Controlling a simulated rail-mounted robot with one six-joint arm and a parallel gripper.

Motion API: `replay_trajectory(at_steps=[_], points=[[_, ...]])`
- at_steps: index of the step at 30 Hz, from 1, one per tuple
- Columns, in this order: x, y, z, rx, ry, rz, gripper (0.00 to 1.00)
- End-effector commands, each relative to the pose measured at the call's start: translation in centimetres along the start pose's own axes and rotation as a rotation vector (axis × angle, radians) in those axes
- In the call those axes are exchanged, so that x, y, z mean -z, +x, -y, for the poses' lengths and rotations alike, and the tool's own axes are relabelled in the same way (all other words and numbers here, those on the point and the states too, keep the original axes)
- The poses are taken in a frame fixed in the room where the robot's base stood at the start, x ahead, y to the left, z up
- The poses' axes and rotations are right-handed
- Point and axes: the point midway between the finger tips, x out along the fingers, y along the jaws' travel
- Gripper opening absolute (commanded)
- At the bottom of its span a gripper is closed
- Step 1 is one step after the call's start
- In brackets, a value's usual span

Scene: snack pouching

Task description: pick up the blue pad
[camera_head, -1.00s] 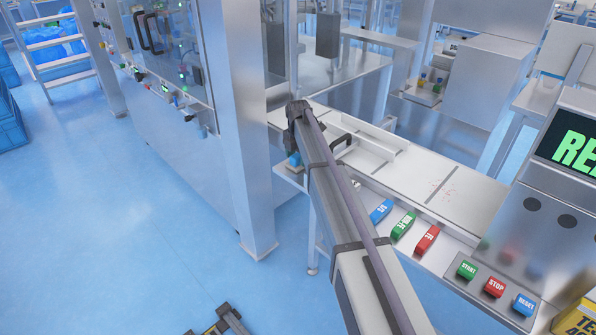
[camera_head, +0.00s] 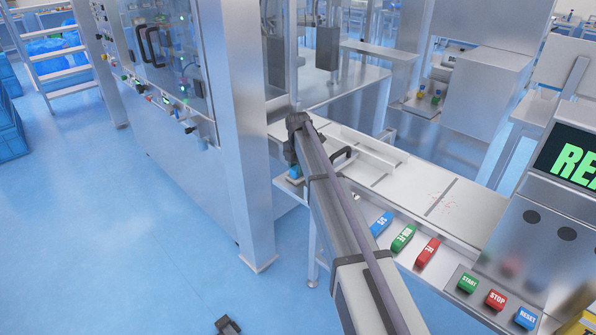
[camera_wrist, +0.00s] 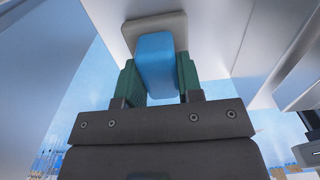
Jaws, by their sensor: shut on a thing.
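The blue pad (camera_wrist: 156,65) is between the two green fingers of my gripper (camera_wrist: 158,80) in the wrist view. The fingers close on its sides, and its far end meets a pale grey block (camera_wrist: 153,22). In the head view my gripper (camera_head: 295,160) points down at the far end of my arm, beside the left end of the white bench. Only a small part of the blue pad shows there, just above a small metal shelf (camera_head: 288,187). Whether the pad touches the shelf cannot be told.
A steel post (camera_head: 238,150) stands close left of my gripper. The white bench (camera_head: 410,190) runs right, with labelled blue (camera_head: 381,223), green (camera_head: 403,238) and red (camera_head: 427,252) blocks along its front. Start, stop and reset buttons (camera_head: 495,298) are at lower right. Floor at left is open.

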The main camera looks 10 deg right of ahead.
Motion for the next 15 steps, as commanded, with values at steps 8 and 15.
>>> replay_trajectory(at_steps=[8, 15], points=[[0.0, -6.1, 0.0, 0.000, 0.000, 0.000, 0.10], [0.0, -10.2, 0.0, 0.000, 0.000, 0.000, 0.10]])
